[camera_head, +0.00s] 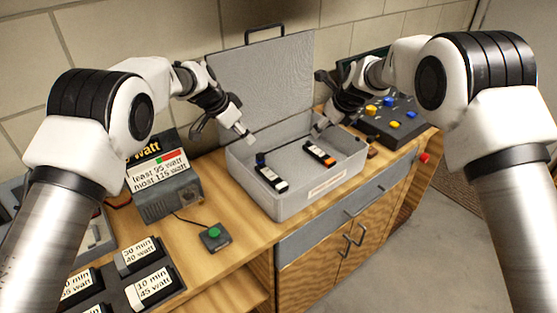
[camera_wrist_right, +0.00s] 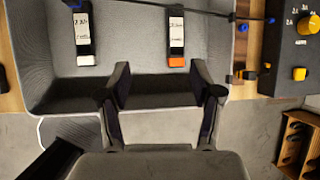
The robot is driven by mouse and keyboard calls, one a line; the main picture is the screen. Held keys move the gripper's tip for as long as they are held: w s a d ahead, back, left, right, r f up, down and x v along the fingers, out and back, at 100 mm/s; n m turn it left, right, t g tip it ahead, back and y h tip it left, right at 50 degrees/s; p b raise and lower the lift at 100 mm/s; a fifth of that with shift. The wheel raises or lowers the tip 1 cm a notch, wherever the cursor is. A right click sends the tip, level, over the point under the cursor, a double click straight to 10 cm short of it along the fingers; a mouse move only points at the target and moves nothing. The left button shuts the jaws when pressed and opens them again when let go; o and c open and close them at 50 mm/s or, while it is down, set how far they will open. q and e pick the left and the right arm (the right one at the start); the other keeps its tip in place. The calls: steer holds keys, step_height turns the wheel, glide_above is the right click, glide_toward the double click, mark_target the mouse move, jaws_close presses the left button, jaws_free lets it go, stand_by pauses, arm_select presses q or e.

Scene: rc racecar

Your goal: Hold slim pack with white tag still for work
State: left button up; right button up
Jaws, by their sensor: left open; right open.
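Two slim dark packs lie in the open grey case (camera_head: 286,208). One pack (camera_head: 271,178) has a blue end and a white tag; the other pack (camera_head: 318,153) has an orange end and a white tag. In the right wrist view the tags show on the blue-ended pack (camera_wrist_right: 82,33) and the orange-ended pack (camera_wrist_right: 176,33). My right gripper (camera_head: 320,126) is open and empty over the case's right side; its fingers show in the wrist view (camera_wrist_right: 163,85), apart from both packs. My left gripper (camera_head: 247,137) is open over the case's back left edge.
The case's raised lid (camera_head: 262,85) stands behind both grippers. A dark control box with coloured knobs (camera_head: 392,121) is to the right. A meter (camera_head: 166,195), a green button box (camera_head: 215,236) and labelled blocks (camera_head: 152,288) are to the left.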

steer(key=g, duration=0.2)
glide_toward(271, 175)
steer(key=shift+w+f, duration=0.3)
steer(key=shift+f, duration=0.1)
steer(key=shift+s+a+f, duration=0.1)
steer(key=shift+f, duration=0.2)
steer(key=x, duration=0.7)
steer(key=shift+a, duration=0.15)
steer(key=shift+f, duration=0.2)
arm_select(q)
steer(key=shift+a, duration=0.15)
arm_select(e)
steer(key=shift+c, duration=0.3)
jaws_close()
